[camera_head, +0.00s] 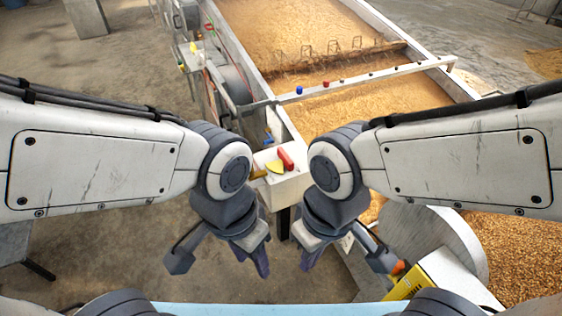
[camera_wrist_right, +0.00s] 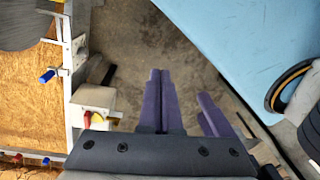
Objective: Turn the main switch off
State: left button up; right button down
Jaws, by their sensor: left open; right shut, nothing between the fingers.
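A white box (camera_head: 284,188) stands at the near end of the grain bed, with a red switch (camera_head: 286,159) and a yellow piece (camera_head: 275,167) on its top. The right wrist view also shows the box (camera_wrist_right: 95,98) and the red switch (camera_wrist_right: 87,119) at lower left. Which part is the main switch is not labelled. My left gripper (camera_head: 261,262) is open, below and left of the box, apart from it. My right gripper (camera_head: 309,259) is below and right of the box; its purple fingers (camera_wrist_right: 163,100) are together and empty. Neither touches the switch.
A long grain bed (camera_head: 300,40) lies beyond, crossed by a white beam (camera_head: 350,80) with small blue and red knobs. A yellow unit (camera_head: 425,283) and a grey cylinder (camera_head: 425,238) stand at lower right. Concrete floor (camera_head: 110,250) is free at lower left.

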aim_at(276, 167)
jog(key=k, duration=0.5)
jog(key=u, duration=0.45)
jog(key=i, duration=1.55)
jog(key=z, duration=0.25)
